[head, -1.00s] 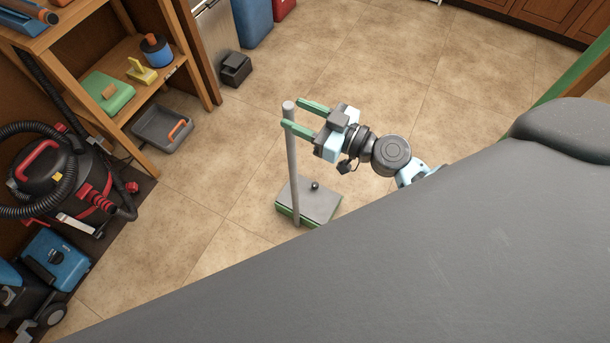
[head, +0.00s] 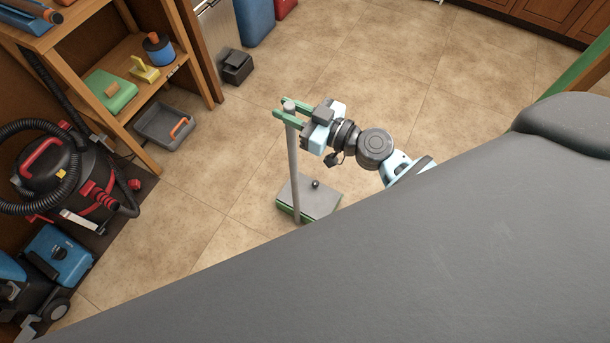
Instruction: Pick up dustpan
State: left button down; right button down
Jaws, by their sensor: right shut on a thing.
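The dustpan (head: 313,196) stands on the tiled floor in the middle of the head view. It has a grey flat pan with green edges and a small dark knob, and a tall upright grey handle (head: 294,165). My right gripper (head: 284,109) has green fingers and comes in from the right at the top of the handle. It is shut on the handle just below its tip, one finger on each side. The pan looks to rest on the floor. My left gripper is not in view.
A wooden shelf (head: 142,72) with small items stands at the upper left. A grey tray (head: 164,127) lies on the floor beside it. A black and red vacuum (head: 65,175) and a blue machine (head: 62,255) stand at the left. The floor around the dustpan is clear.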

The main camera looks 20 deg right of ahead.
aim_at(289, 104)
dwell(1.1)
jog(key=shift+r, duration=0.15)
jog(key=shift+w+r+p, duration=0.1)
jog(key=shift+r+p, duration=0.5)
jog(key=shift+r, duration=1.15)
jog(key=s+a+r+b, duration=0.1)
jog(key=s, duration=1.5)
jog(key=shift+r, duration=0.25)
